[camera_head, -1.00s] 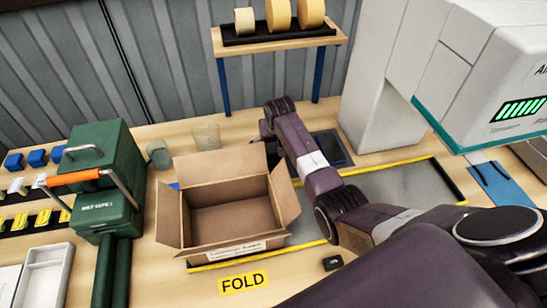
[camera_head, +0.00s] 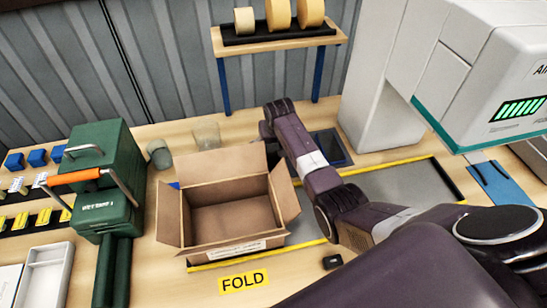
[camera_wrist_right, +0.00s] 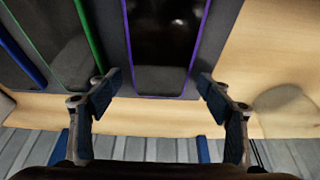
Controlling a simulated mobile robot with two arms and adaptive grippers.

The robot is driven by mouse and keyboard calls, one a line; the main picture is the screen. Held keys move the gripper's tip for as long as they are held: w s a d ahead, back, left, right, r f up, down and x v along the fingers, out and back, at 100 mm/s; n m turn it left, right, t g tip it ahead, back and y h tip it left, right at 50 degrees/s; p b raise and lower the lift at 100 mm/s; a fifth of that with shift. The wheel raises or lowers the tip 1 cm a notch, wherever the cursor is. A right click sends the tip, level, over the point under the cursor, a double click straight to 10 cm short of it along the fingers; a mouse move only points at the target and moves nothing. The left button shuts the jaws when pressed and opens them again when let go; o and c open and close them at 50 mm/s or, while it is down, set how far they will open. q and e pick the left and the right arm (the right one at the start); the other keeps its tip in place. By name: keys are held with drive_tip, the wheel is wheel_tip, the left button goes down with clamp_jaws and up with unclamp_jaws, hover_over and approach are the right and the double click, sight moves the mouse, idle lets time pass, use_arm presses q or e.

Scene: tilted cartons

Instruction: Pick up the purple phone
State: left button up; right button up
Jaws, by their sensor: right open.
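The purple phone (camera_wrist_right: 164,50) shows in the right wrist view as a dark glossy slab with a thin purple edge, lying in a dark holder. Its far end is cut off by the top of the picture. My right gripper (camera_wrist_right: 160,88) is open and empty, with one finger on each side of the phone's near end. I cannot tell its height above the phone. In the head view my right arm reaches in from the lower right and hides the purple phone. My left gripper is not in view.
A green-edged phone (camera_wrist_right: 65,42) and a blue-edged one (camera_wrist_right: 18,42) lie beside it. An open cardboard carton (camera_head: 232,222) stands left of my right arm. A clear cup (camera_head: 206,135) is behind it. A large white machine (camera_head: 385,95) stands at the right.

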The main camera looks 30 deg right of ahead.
drive_tip(key=shift+c, duration=0.5)
drive_tip(key=shift+s, duration=0.1)
drive_tip(key=c, duration=1.3)
